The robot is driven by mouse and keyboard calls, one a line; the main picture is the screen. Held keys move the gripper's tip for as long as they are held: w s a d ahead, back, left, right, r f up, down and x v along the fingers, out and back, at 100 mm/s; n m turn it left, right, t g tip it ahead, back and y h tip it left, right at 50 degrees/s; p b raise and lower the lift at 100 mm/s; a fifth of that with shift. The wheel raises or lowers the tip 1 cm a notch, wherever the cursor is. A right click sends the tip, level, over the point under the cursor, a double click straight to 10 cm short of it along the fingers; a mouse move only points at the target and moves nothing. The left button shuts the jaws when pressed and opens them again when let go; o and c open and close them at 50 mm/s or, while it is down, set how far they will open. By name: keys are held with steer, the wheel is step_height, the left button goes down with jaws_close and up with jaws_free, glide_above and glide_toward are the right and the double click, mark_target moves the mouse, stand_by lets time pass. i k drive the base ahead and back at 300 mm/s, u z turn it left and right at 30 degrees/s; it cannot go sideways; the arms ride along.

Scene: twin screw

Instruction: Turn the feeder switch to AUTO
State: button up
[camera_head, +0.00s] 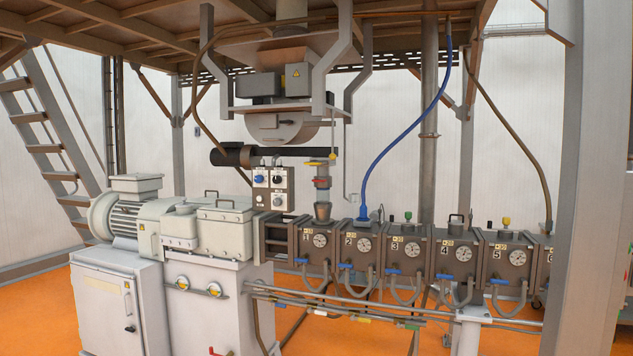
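A small pale control box (285,189) hangs below the feeder (282,127), left of a vertical feed pipe. My gripper is not in view.
Below the box stand a gearbox (223,225) and motor (115,215) on a white cabinet (117,305). A row of barrel blocks with gauges (364,245) runs right. A grey post (592,180) stands at right. Orange floor (40,320) shows at left.

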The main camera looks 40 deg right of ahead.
mark_target(276, 179)
steer(key=z, duration=1.1)
steer(key=i, duration=3.15)
steer(key=u, duration=0.9)
